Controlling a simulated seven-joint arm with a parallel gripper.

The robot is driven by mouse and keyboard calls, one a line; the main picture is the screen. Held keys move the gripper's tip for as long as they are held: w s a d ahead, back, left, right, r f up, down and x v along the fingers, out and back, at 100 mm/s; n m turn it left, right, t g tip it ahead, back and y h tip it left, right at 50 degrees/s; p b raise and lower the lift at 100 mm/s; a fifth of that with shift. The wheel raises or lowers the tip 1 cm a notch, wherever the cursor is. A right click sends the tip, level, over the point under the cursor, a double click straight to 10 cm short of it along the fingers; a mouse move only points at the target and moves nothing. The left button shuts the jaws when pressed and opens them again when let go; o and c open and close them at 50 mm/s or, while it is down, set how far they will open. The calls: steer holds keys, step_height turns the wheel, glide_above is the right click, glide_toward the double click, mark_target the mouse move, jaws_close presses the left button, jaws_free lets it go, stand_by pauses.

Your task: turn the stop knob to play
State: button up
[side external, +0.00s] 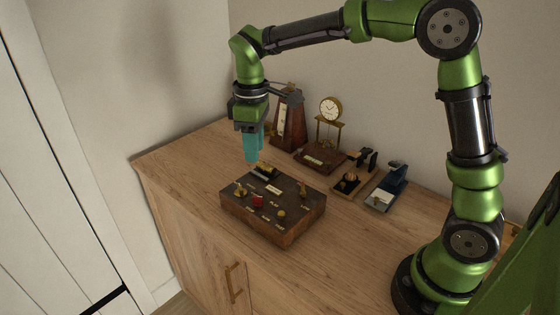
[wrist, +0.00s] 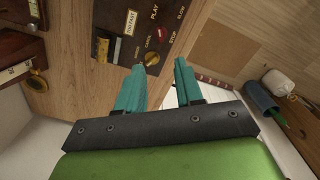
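A dark wooden control box (side external: 285,236) stands on the cabinet top, with a red knob (side external: 258,201) and several brass knobs on its upper face. In the wrist view, the box panel (wrist: 128,40) carries labels including PLAY, STOP and CANCEL. The red knob (wrist: 160,33) lies between PLAY and STOP, and a brass knob (wrist: 152,58) is near the fingertips. I cannot tell for sure which one is the stop knob. My gripper (side external: 251,158) points down above the box's back left edge, apart from the knobs. In the wrist view, its teal fingers (wrist: 159,66) are spread and empty.
Behind the box are a metronome (side external: 289,118) and a gold clock (side external: 330,109) on a wooden base. Small devices (side external: 386,190) stand to the right. The wooden top (side external: 185,165) is clear left of the box.

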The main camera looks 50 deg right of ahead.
step_height(320, 180, up, 4)
steer(key=shift+f, duration=0.2)
steer(key=s+d+m+t+y, duration=0.2)
steer(key=s+m+t, duration=0.5)
steer(key=s, duration=1.1)
steer(key=d+m, duration=0.1)
steer(key=m, duration=0.2)
steer(key=shift+s+d+r, duration=0.3)
steer(key=shift+d+r, duration=0.05)
